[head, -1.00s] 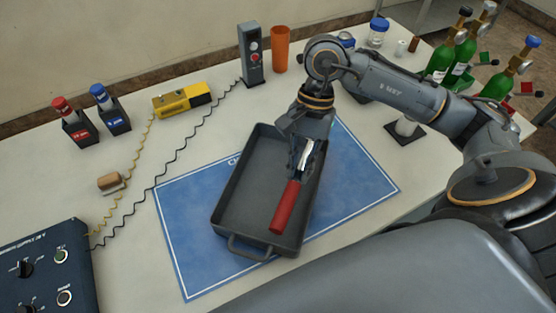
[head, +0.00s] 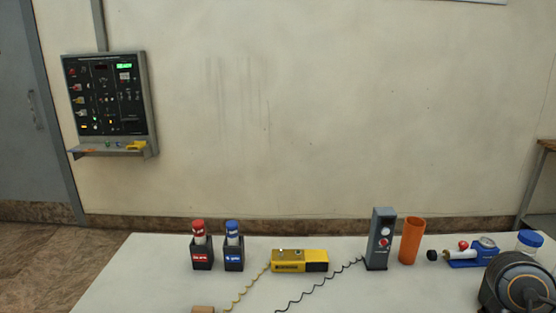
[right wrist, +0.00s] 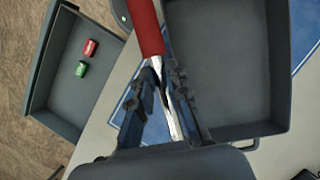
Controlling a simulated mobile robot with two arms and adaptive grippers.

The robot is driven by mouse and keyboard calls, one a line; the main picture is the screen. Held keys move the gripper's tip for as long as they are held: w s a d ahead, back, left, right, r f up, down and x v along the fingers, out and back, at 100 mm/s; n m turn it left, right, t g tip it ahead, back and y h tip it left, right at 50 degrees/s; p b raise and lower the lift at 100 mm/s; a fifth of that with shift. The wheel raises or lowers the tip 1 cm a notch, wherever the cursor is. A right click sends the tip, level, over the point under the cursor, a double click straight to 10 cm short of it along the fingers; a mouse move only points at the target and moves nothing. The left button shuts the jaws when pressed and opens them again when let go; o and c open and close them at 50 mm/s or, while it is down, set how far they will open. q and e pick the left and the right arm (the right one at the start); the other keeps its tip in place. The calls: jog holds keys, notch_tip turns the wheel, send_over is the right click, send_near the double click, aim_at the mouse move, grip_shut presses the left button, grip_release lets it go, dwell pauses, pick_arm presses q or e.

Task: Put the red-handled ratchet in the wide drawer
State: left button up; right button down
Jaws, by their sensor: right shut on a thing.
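The red-handled ratchet shows in the right wrist view, with its red handle (right wrist: 146,28) at the top and a bright metal shaft below. My right gripper (right wrist: 165,98) is shut on the metal part. The ratchet crosses the picture beside the left wall of a dark grey tray (right wrist: 225,70). At the left of that view is a grey open-topped box that looks like a pulled-out drawer (right wrist: 70,97); I cannot tell if it is the wide one. A small red piece (right wrist: 90,47) and a green piece (right wrist: 81,69) lie in it. My left gripper is not in view.
The head view shows the white table (head: 150,270) with red-capped (head: 200,247) and blue-capped (head: 233,248) bottles in holders, a yellow device (head: 299,261), a grey switch box (head: 380,240) and an orange cup (head: 412,240). A panel (head: 107,97) hangs on the wall.

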jog(key=w+a+f+n+g+h, duration=0.1)
jog(key=w+a+f+n+h, duration=0.2)
jog(key=w+a+n, duration=0.4)
jog(key=shift+w+n+p, duration=0.45)
jog(key=shift+w+n, duration=0.1)
jog(key=shift+n, duration=0.45)
jog(key=shift+d+f+g, duration=0.1)
jog(key=shift+g, duration=0.2)
jog(key=s+d+r+m+y, duration=0.1)
jog(key=s+d+m, duration=0.1)
jog(key=m, duration=0.1)
jog(key=s+d+r+m+t+y, duration=0.1)
jog(key=s+d+m, duration=0.1)
jog(key=s+m, duration=0.1)
jog(key=s+d+r+m+y+b, duration=0.1)
jog(key=s+d+m, duration=0.2)
jog(key=shift+s+d, duration=0.1)
jog(key=shift+s, duration=0.1)
jog(key=shift+s+d+r+m+t, duration=0.3)
jog(key=shift+s+r+m+t, duration=0.1)
jog(key=shift+s+r+m, duration=0.15)
jog(key=shift+w, duration=0.1)
